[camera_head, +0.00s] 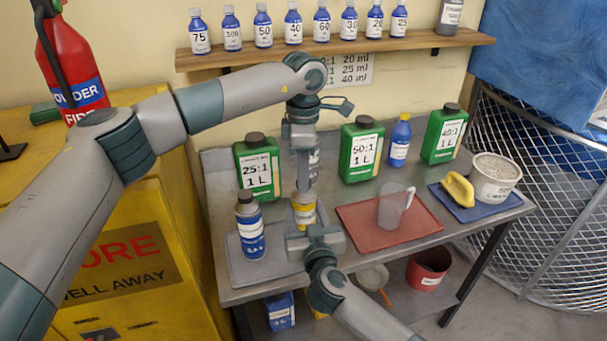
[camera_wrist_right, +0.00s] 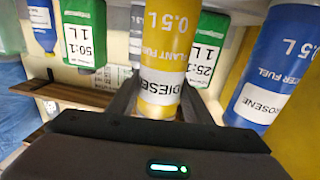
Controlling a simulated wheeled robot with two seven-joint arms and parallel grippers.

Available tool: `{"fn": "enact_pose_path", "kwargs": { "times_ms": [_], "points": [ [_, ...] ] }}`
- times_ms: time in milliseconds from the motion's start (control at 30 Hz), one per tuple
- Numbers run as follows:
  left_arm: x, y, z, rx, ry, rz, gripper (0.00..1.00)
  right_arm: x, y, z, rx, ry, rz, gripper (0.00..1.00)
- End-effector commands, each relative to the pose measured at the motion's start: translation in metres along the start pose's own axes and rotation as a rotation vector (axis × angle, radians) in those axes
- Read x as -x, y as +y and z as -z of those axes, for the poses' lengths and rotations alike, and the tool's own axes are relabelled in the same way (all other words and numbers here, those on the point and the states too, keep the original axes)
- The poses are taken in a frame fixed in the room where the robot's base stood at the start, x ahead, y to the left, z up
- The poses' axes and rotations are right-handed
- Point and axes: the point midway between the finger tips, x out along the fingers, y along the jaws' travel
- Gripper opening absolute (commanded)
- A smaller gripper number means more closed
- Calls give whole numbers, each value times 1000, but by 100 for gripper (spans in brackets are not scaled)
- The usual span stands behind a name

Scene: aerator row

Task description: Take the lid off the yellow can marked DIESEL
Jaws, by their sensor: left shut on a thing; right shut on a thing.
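The yellow can marked DIESEL (camera_head: 304,213) stands on the grey tray at the left part of the bench; its label also shows in the right wrist view (camera_wrist_right: 163,85), which is upside down. My right gripper (camera_head: 311,233) is shut around the can's body from the front, one finger on each side (camera_wrist_right: 158,104). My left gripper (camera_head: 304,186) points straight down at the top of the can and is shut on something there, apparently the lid. The lid itself is hidden by the left gripper, so I cannot see whether it still sits on the can.
A blue kerosene can (camera_head: 250,228) stands close left of the yellow can. Green 25:1 (camera_head: 257,172) and 50:1 (camera_head: 360,151) jugs stand behind. A clear measuring jug (camera_head: 391,207) stands on a red tray (camera_head: 357,222) to the right. A shelf of blue bottles (camera_head: 340,47) hangs above.

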Motion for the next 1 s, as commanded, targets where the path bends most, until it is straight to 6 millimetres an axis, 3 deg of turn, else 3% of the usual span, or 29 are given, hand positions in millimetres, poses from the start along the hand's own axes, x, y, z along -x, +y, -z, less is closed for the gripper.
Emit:
{"fn": "enact_pose_path", "kwargs": {
  "times_ms": [1000],
  "points": [
    [1,0,-1,1556,-1,-2,0,0,0,-1,1,-1,0,0]
  ]
}}
